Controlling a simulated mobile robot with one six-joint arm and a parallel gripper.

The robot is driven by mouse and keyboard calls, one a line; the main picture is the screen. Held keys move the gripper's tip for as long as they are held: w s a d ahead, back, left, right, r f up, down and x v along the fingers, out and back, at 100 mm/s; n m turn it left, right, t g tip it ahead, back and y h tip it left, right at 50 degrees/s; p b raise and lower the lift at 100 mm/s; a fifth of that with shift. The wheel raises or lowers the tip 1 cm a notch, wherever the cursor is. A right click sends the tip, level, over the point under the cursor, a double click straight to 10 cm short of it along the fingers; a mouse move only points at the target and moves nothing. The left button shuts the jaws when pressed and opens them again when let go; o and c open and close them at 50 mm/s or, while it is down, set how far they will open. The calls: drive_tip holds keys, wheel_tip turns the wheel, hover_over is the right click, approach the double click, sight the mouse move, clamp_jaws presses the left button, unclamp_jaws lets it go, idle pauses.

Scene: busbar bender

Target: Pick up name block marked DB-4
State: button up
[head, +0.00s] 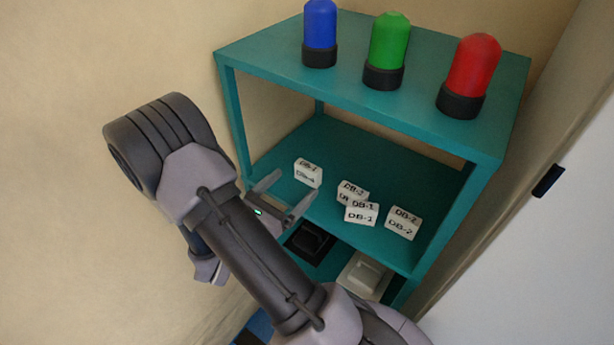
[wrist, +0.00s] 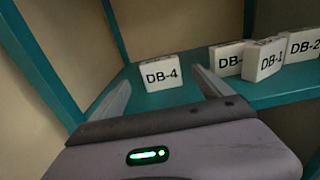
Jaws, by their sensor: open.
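The white name block marked DB-4 (wrist: 161,74) stands upright on the teal shelf, its label facing my gripper. In the head view it is the leftmost block (head: 308,172), with its label hard to read. My gripper (head: 296,184) is open and empty, its fingers pointing at this block from the front. In the wrist view the block appears between the two fingertips, which look just short of it.
To the right stand a block with a partly hidden label (wrist: 227,58), a DB-1 block (head: 361,213) and a DB-2 block (head: 403,222). Blue (head: 320,35), green (head: 387,50) and red (head: 470,75) lamps stand on the top shelf. A teal post (wrist: 40,60) rises at left.

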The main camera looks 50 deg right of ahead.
sight(305, 173)
drive_tip(key=d+b, duration=0.1)
drive_tip(key=d, duration=0.4)
drive_tip(key=shift+w+d+r+b, duration=0.2)
drive_tip(key=shift+d+b, duration=0.1)
drive_tip(key=shift+b, duration=0.1)
drive_tip(key=c, duration=1.5)
